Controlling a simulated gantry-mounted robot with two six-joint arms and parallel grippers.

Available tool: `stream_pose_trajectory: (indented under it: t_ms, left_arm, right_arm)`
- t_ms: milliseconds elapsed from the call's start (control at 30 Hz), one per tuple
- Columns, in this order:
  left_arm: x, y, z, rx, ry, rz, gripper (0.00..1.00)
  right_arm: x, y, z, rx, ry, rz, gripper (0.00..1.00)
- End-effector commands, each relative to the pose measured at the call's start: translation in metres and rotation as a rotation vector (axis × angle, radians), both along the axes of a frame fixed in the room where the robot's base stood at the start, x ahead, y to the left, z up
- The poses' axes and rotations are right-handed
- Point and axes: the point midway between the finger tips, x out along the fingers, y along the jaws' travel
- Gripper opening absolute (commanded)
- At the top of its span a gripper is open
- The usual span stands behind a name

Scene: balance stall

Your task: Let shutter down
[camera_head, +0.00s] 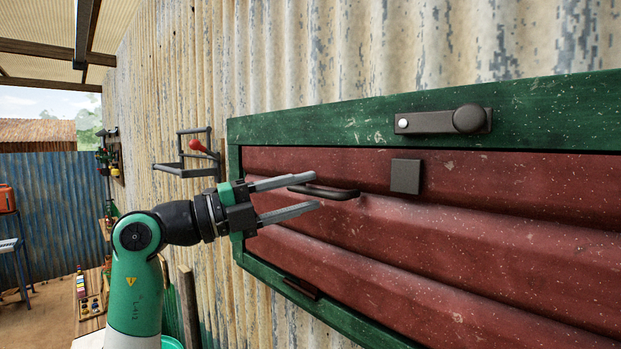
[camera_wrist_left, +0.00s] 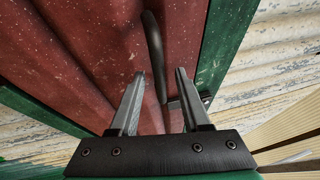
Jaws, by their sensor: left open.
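The red corrugated shutter (camera_head: 440,245) fills its green frame (camera_head: 300,122) on the wall; it also shows in the left wrist view (camera_wrist_left: 100,50). A dark bar handle (camera_head: 335,192) sticks out near the shutter's upper left. A dark latch with a round knob (camera_head: 468,119) lies level on the frame's top rail, above a small dark square plate (camera_head: 405,176) on the shutter. My left gripper (camera_head: 303,194) is open, its fingers pointing at the handle. In the left wrist view the handle (camera_wrist_left: 155,50) lies beyond and between the fingertips (camera_wrist_left: 160,76). My right gripper is not in view.
A dark wall bracket with a red-handled part (camera_head: 197,146) is mounted left of the frame, just above my left wrist. A small dark fitting (camera_head: 301,288) sits at the frame's lower left. Corrugated wall (camera_head: 330,50) surrounds the frame. A low table (camera_head: 91,300) with small items stands at far left.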

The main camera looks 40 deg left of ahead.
Motion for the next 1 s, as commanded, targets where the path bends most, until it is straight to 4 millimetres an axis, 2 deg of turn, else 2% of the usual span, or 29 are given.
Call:
stream_pose_trajectory:
  t_ms: [33,133,400,433,600,700,1000]
  left_arm:
    - [0.007,-0.003,0.004,-0.002,0.002,-0.001,0.47]
    - [0.015,-0.006,0.004,0.0,0.001,-0.001,0.47]
    - [0.017,-0.007,0.002,0.001,0.0,0.001,0.47]
    - [0.017,-0.007,0.002,0.001,0.0,0.001,0.45]
    - [0.017,-0.007,0.002,0.001,0.0,0.001,0.15]
    - [0.017,-0.007,0.002,0.0,0.0,0.001,0.0]
    - [0.017,-0.007,0.002,0.0,0.001,0.0,0.0]
  right_arm:
    - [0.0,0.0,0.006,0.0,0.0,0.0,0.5]
    - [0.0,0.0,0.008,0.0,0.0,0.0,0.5]
    - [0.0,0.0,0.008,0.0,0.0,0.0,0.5]
    - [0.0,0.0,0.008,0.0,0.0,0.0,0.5]
    - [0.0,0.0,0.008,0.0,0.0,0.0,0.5]
    - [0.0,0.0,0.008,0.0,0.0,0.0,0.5]
    - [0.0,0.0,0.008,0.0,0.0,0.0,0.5]
